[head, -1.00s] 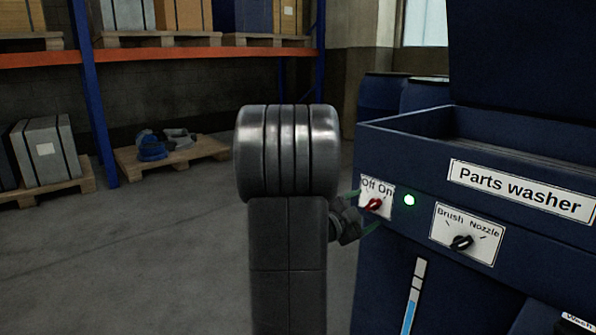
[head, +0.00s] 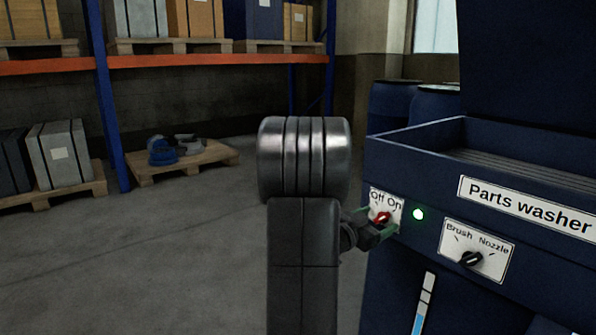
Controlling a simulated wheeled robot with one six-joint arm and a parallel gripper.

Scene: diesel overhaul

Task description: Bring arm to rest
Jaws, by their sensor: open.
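My arm stands upright in the middle of the head view, and my gripper (head: 380,224) reaches out from behind it on the right. Its green-tipped fingers are open, close to the red Off/On knob (head: 381,217) of the dark blue parts washer (head: 415,160). I cannot tell whether the fingers touch the knob or the panel. The knob's handle tilts toward the On side. A green lamp (head: 418,214) beside it is lit. My arm hides part of the wrist.
The black Brush/Nozzle knob (head: 471,258) is on the washer front, right of my gripper. Blue drums (head: 430,104) stand behind the washer. A rack (head: 106,95) with pallets stands at the back left. The floor (head: 150,260) left of my arm is clear.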

